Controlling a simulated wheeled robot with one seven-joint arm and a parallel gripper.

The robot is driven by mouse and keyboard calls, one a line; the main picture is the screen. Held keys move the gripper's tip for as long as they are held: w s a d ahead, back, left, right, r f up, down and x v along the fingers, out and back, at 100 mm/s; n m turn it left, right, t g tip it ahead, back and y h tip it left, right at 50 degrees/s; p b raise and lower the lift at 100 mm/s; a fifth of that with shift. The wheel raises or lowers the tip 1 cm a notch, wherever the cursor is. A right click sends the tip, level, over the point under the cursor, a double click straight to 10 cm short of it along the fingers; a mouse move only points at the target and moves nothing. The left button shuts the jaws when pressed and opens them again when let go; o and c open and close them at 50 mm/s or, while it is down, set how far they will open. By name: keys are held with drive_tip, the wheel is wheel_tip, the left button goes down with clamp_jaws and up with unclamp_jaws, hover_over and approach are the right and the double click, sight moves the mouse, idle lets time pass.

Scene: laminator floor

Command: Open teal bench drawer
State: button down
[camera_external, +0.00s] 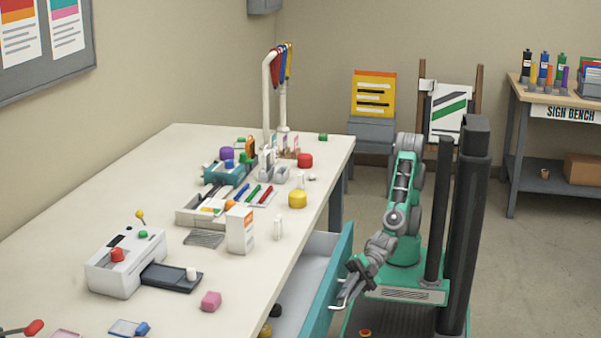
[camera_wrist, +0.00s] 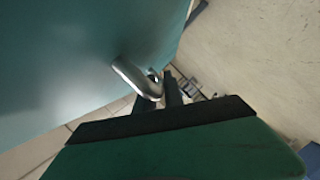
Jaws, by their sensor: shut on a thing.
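The teal bench drawer (camera_external: 326,290) stands pulled out from the right side of the white bench (camera_external: 245,250) in the external view, and its pale inside shows. Its teal front also fills the upper left of the wrist view (camera_wrist: 80,50). A silver bar handle (camera_wrist: 136,78) sits on the drawer front; it also shows in the external view (camera_external: 338,299). My gripper (camera_external: 350,283) is at the handle, shut on it. In the wrist view my gripper's dark fingers (camera_wrist: 161,91) are around the handle's end, which they partly hide.
Dark and yellow items (camera_external: 266,330) are in or beside the drawer's near end. A laminator (camera_external: 127,262), a pink block (camera_external: 211,301) and several small items stand on the bench top. A sign bench (camera_external: 515,95) is at the far right. The floor between is clear.

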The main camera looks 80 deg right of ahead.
drive_tip(key=s+b, duration=0.1)
drive_tip(key=s, duration=0.6)
drive_tip(key=shift+s, duration=0.4)
drive_tip(key=c, duration=1.5)
unclamp_jaws()
drive_tip(key=shift+o, duration=0.2)
wheel_tip(320, 180, up, 8)
drive_tip(key=d+p, duration=0.2)
drive_tip(key=p, duration=0.1)
drive_tip(key=shift+s+d+f, duration=0.15)
drive_tip(key=shift+s+d, duration=0.25)
